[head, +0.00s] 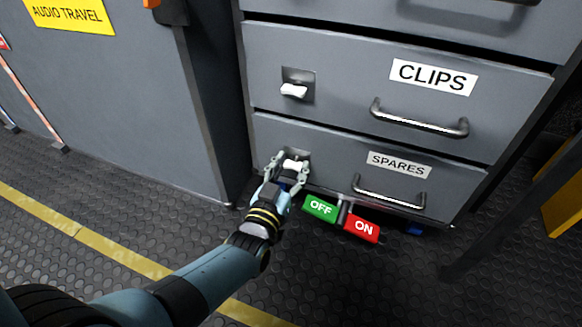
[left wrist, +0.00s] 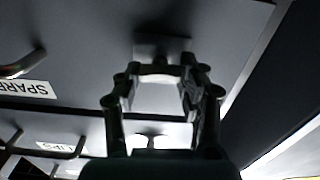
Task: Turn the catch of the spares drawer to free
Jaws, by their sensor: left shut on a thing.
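The spares drawer (head: 335,185) is the low grey drawer with a "SPARES" label (head: 398,164) and a bar handle (head: 392,194). It looks closed. Its white catch (head: 295,163) sits on a small plate at the drawer's left end, mostly hidden by my fingers. My left gripper (head: 289,165) is shut on this catch, one finger on each side. The left wrist view shows the catch (left wrist: 158,70) between the fingertips (left wrist: 157,85). I cannot tell its exact angle. My right gripper is not in view.
Above is the "CLIPS" drawer (head: 340,75) with its own white catch (head: 293,91) and handle (head: 418,121). Below the spares drawer are a green "OFF" tag (head: 320,208) and a red "ON" tag (head: 362,227). The studded floor at left is clear, with a yellow stripe.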

